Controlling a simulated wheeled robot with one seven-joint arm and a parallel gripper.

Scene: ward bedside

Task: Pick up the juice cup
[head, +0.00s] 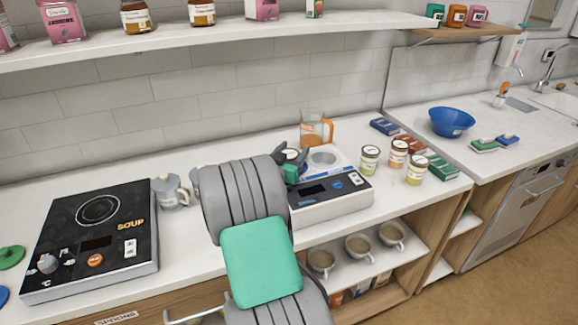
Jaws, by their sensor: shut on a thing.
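My gripper (291,157) is over the counter, beside the left of the white appliance. Its dark fingers are shut on a small pale-topped thing (291,153). The fingers and my wrist hide most of it, so I cannot tell whether it is the juice cup.
The white appliance (335,202) has a round top plate. Several jars (370,158) and boxes (441,166) stand right of it. A black cooker (97,235) and a grey pot (170,192) are on the left. A wall shelf (200,40) hangs above.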

